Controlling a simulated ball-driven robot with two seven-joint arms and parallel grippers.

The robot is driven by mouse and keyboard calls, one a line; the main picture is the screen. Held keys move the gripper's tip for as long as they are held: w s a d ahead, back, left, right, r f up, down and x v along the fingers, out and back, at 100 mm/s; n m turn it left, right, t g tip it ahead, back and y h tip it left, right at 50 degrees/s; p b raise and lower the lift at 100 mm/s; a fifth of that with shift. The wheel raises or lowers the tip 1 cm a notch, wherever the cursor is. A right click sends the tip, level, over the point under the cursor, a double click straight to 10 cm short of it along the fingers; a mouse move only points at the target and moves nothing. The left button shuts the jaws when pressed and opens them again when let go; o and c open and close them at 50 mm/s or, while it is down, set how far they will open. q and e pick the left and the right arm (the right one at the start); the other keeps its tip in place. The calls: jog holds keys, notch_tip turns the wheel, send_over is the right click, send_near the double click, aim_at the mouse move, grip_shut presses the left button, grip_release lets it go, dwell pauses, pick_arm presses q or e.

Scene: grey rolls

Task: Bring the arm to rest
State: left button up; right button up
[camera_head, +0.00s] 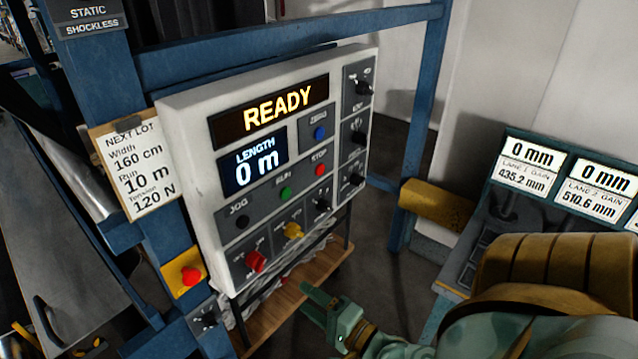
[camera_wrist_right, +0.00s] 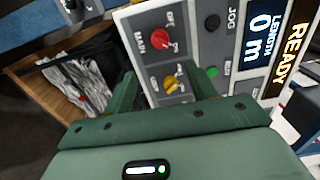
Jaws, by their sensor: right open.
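My right gripper (camera_head: 322,305) is in the lower middle of the head view, in front of and below the control panel (camera_head: 190,150), at the end of my green arm coming in from the lower right. It is open, with nothing seen between its fingers. The panel reads READY and LENGTH 0 m. My left gripper is not in view.
A blue frame (camera_head: 290,38) surrounds the panel. A red stop button (camera_head: 190,276) and a lot card (camera_head: 140,170) are at left. A wooden shelf (camera_head: 318,268) lies below.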

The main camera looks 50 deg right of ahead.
jog(key=shift+s+d, duration=0.1)
jog(key=shift+s, duration=0.9)
